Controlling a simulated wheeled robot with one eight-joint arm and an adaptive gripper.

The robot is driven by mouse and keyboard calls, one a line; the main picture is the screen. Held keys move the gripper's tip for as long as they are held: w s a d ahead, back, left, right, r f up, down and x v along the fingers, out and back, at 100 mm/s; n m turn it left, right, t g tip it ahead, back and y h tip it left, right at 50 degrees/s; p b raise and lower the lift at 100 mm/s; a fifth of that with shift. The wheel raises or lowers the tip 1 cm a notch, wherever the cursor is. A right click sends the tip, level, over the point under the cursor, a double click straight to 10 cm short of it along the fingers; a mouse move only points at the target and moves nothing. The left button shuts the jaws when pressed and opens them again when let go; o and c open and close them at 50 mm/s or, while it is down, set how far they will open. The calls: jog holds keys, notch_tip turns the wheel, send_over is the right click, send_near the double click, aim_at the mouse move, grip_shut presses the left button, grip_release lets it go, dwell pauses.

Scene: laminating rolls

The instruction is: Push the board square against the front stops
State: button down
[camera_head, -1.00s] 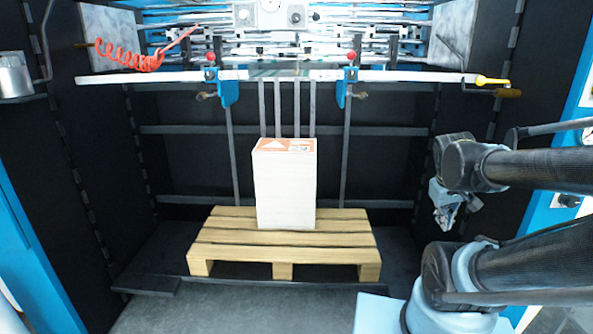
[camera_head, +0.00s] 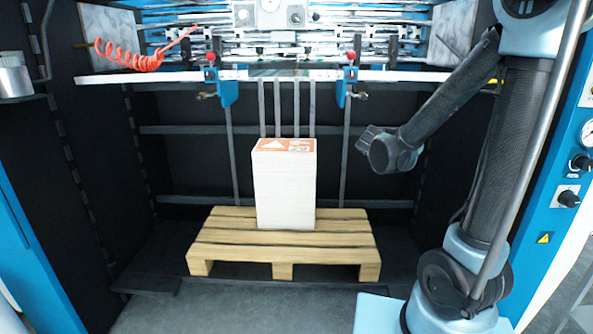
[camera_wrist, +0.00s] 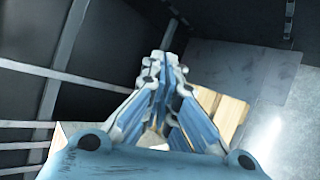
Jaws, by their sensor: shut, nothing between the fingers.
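A tall white stack of boards (camera_head: 286,190) with an orange and white printed top stands upright on a wooden pallet (camera_head: 230,237). Its top sheet is the only board face I can make out. Two blue brackets with red knobs, the left one (camera_head: 228,88) and the right one (camera_head: 343,88), hang on the white rail above and behind the stack. I cannot tell for sure whether they are the front stops. My gripper (camera_wrist: 165,68) is shut and empty in the wrist view, fingertips together. In the head view my wrist is right of the stack, apart from it; the fingers are hidden.
Grey vertical bars (camera_head: 287,108) stand behind the stack. A white rail (camera_head: 160,77) crosses above it, with a coiled red hose (camera_head: 128,56) at upper left. Dark side walls and blue frames close both sides. The grey floor (camera_head: 240,310) before the pallet is clear.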

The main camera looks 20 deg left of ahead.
jog(key=w+a+f+n+t+y, duration=0.1)
jog(key=w+a+n+t+y, duration=0.1)
jog(key=a+n, duration=0.5)
jog(key=w+a+f+n+t+y, duration=0.1)
jog(key=w+a+n+t, duration=0.15)
jog(key=a, duration=0.95)
jog(key=s+a+f+n+t+y, duration=0.1)
jog(key=s+a+f+n+y, duration=0.15)
jog(key=a+n, duration=0.45)
jog(key=s+a+f+n+t+y, duration=0.1)
jog(key=s+a+f+n+y, duration=0.15)
jog(key=a, duration=0.75)
jog(key=shift+x, duration=6.2)
jog(key=shift+w+r, duration=0.2)
jog(key=shift+w, duration=0.2)
jog(key=shift+s, duration=0.1)
send_near(297, 154)
jog(key=shift+r, duration=0.1)
